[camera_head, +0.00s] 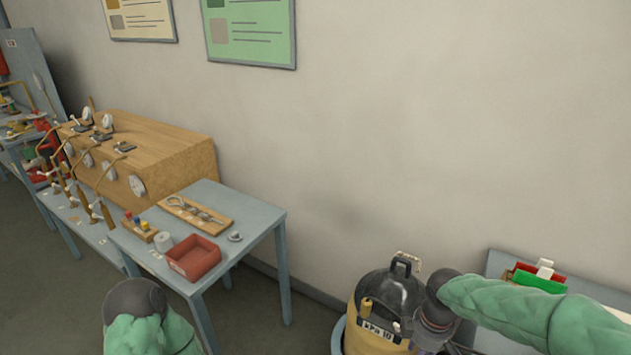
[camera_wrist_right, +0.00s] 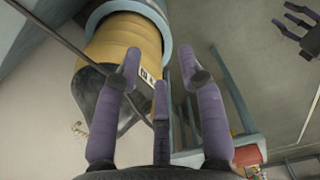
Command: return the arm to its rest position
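My right arm comes in from the right in the head view, with a green sleeve and dark wrist. Its gripper (camera_wrist_right: 160,75) shows in the wrist view with purple fingers spread apart and nothing between them. Behind the fingers in that view is a yellow cylinder (camera_wrist_right: 125,42) with a dark top. In the head view this yellow cylinder (camera_head: 370,333) stands upright with a black cap and handle, close left of my right wrist; contact cannot be told. My left wrist is low at the left in the head view, its fingers hidden there. My left gripper (camera_wrist_right: 298,30) shows open in the wrist view's upper right corner.
A small grey table (camera_head: 265,218) at left centre carries a red tray (camera_head: 193,258) and a wooden board (camera_head: 196,211) with tools. A wooden box (camera_head: 180,155) with gauges stands behind. At right, a grey surface (camera_head: 500,262) holds red and green items near my right arm.

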